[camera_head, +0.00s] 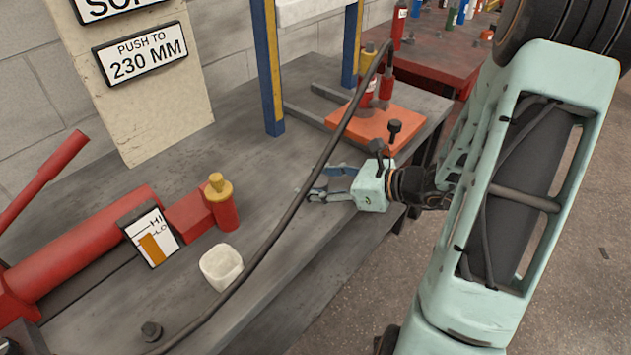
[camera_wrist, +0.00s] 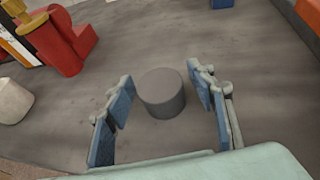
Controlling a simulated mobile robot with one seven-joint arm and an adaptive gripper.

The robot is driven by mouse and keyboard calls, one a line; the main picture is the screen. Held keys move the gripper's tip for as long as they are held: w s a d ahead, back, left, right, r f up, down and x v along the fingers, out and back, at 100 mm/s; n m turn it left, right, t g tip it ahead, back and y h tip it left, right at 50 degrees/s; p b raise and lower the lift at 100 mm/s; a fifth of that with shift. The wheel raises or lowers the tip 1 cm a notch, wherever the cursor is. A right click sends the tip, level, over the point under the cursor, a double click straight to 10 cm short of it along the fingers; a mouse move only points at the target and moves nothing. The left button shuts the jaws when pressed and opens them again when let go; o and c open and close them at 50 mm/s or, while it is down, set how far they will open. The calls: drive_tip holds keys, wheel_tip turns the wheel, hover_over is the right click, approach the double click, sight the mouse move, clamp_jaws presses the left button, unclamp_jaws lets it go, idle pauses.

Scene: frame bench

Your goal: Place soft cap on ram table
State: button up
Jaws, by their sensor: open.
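A short dark grey cylinder, which looks like the soft cap (camera_wrist: 161,92), stands on the grey bench in the wrist view. My gripper (camera_wrist: 160,100) is open, with one blue-padded finger on each side of the cylinder and visible gaps to both. In the head view my gripper (camera_head: 318,190) is low over the bench near its front edge, and I cannot make out the cylinder there. An orange plate (camera_head: 405,122) lies on the bench at the blue and yellow frame; I cannot tell whether it is the ram table.
A long red cylinder (camera_head: 95,245) lies further left. A dark hose (camera_head: 300,190) arcs across the head view. The blue and yellow post (camera_head: 267,70) rises behind.

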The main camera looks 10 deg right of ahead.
drive_tip(key=shift+r, duration=0.1)
drive_tip(key=shift+d+r, duration=0.2)
drive_tip(key=shift+r, duration=0.05)
drive_tip(key=p+v, duration=0.3)
drive_tip(key=v, duration=0.8)
drive_tip(key=shift+s+d, duration=0.25)
